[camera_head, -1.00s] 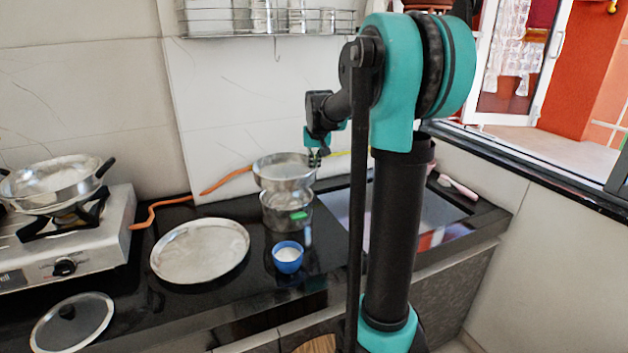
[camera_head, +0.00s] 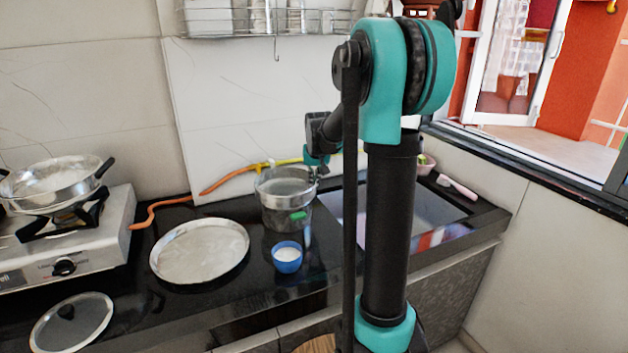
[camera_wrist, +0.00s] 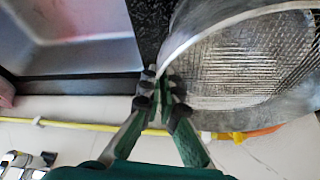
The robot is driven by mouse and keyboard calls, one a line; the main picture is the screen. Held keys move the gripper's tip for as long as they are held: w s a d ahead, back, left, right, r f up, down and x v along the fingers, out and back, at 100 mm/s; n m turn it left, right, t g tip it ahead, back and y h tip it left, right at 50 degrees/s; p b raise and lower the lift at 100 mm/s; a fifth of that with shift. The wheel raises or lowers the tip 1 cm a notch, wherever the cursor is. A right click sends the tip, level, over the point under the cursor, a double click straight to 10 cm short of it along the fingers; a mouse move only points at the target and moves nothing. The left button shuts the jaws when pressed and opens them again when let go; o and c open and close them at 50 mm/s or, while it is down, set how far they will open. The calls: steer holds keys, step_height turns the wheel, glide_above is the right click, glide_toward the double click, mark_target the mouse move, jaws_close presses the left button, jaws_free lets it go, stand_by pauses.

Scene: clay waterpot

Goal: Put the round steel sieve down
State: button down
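The round steel sieve (camera_head: 284,184) sits level at the mouth of a steel pot (camera_head: 282,216) on the black counter. Whether it rests on the pot's rim or is held just at it, I cannot tell. My gripper (camera_head: 318,171) is at the sieve's right edge. In the wrist view the mesh and wall of the sieve (camera_wrist: 235,60) fill the upper right. My gripper's two fingers (camera_wrist: 160,82) are close together with the sieve's rim between them. The pot is mostly hidden under the sieve in that view.
A blue cup (camera_head: 287,258) stands in front of the pot, and a round steel plate (camera_head: 200,250) lies to its left. A stove (camera_head: 70,250) with a pan stands far left, near a lid (camera_head: 72,322). A sink (camera_head: 425,215) is at right. A yellow-orange hose (camera_head: 235,174) runs behind.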

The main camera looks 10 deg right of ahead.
steer(key=shift+f, duration=0.35)
steer(key=c, duration=1.7)
jaws_free()
steer(key=v, duration=1.3)
steer(key=shift+w+r, duration=0.2)
steer(key=shift+w, duration=0.05)
